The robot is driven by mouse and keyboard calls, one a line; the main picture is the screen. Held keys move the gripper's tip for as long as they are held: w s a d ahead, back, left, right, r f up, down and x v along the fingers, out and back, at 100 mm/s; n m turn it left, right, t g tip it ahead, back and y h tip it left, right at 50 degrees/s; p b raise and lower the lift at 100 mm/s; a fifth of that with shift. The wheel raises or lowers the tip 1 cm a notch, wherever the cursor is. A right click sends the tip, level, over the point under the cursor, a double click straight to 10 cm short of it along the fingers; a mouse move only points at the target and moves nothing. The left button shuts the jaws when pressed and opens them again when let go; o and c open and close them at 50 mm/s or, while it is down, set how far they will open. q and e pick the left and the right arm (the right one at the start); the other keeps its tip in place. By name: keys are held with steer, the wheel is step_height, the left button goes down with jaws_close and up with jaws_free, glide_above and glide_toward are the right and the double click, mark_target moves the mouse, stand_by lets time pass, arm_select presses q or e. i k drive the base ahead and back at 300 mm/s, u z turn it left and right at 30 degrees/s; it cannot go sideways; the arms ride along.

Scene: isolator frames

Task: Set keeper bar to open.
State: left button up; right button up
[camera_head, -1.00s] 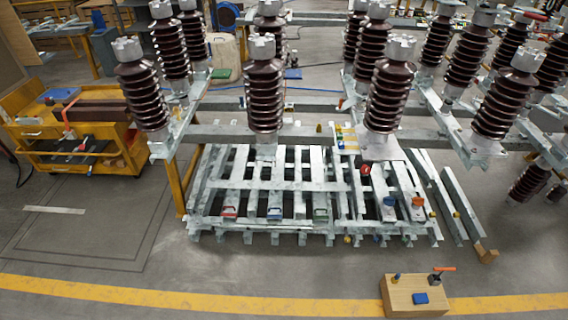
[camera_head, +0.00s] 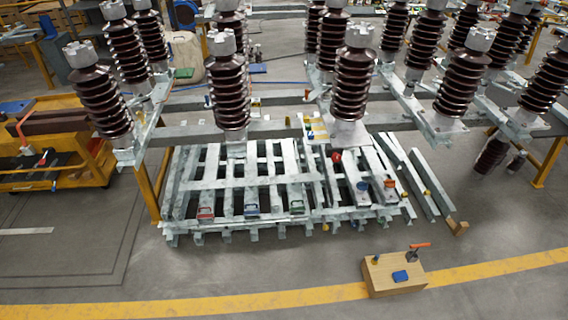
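A wooden block (camera_head: 378,285) stands on the floor at the lower right. On its top are a small metal clamp with an orange handle (camera_head: 420,246), a blue rectangular piece (camera_head: 400,276) and a small dark and yellow knob (camera_head: 376,260). The orange handle lies about level, pointing right. I cannot tell for certain which part is the keeper bar, or its setting. Neither of my grippers is in view.
A pallet-like grey metal frame (camera_head: 250,182) lies behind the block, with brown ribbed insulators (camera_head: 229,92) standing on beams behind it. A yellow cart (camera_head: 90,160) stands at the left. The floor around the block, crossed by a yellow line (camera_head: 200,307), is clear.

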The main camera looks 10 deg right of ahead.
mark_target(189, 234)
steer(key=k, duration=1.3)
steer(key=u, duration=0.55)
steer(key=i, duration=0.65)
steer(key=u, duration=0.55)
steer(key=i, duration=0.8)
steer(key=z, duration=0.75)
steer(key=i, duration=0.85)
steer(key=z, duration=0.9)
